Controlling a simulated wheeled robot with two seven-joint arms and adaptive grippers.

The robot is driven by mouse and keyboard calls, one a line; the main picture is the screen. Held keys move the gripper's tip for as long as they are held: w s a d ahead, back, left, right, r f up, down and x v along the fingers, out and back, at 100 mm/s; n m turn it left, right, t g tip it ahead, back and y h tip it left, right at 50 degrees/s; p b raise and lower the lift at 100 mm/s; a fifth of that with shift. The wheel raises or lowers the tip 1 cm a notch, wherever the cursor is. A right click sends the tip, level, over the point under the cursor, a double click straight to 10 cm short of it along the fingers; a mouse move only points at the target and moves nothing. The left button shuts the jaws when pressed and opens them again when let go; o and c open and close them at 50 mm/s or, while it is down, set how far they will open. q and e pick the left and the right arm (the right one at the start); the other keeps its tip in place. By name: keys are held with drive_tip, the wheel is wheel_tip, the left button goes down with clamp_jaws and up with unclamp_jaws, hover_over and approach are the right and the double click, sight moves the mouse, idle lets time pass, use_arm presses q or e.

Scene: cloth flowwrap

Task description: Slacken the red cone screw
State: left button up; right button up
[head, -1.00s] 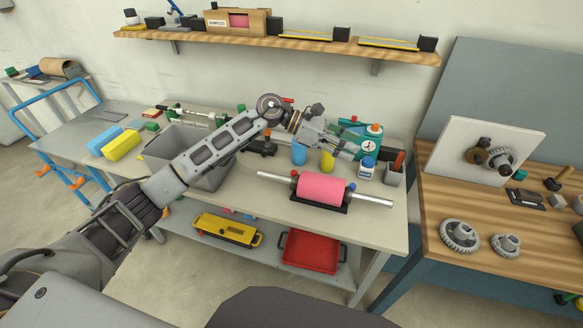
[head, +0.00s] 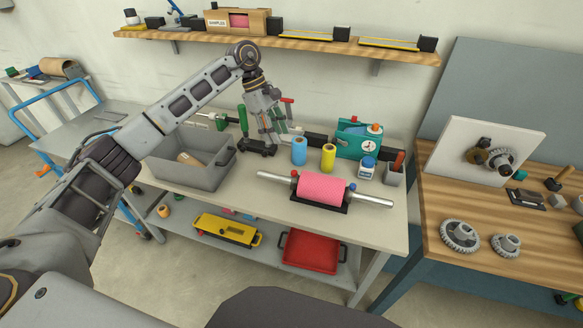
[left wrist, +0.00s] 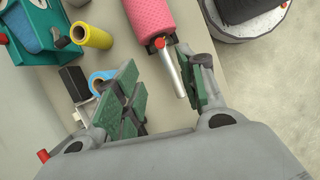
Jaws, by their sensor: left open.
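A pink roll (head: 322,189) sits on a silver shaft (head: 375,201) over a dark stand on the bench. A small red piece (head: 294,174), which looks like the red cone screw, is at the roll's left end. It also shows in the left wrist view (left wrist: 159,43) by the roll's end, where its shape is too small to make out. My left gripper (head: 270,138) is open and empty, pointing down behind and left of the roll, apart from the red piece. In the left wrist view its green-padded fingers (left wrist: 162,95) are spread, with the shaft end near one finger.
Blue (head: 299,151) and yellow (head: 328,158) rolls stand right of the gripper, with a teal dial box (head: 349,141) beyond. A grey bin (head: 190,177) is left. The bench front is clear.

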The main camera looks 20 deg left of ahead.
use_arm(q)
approach(293, 171)
drive_tip(key=p+x, duration=0.1)
drive_tip(key=x, duration=0.6)
drive_tip(key=shift+s+d, duration=0.1)
drive_tip(key=shift+d, duration=0.05)
drive_tip(key=shift+d+f, duration=0.15)
drive_tip(key=shift+f, duration=0.4)
use_arm(e)
drive_tip(key=shift+s+a+r, duration=0.3)
drive_tip(key=shift+a+r, duration=0.15)
drive_tip(key=shift+a, duration=0.1)
use_arm(q)
clamp_jaws()
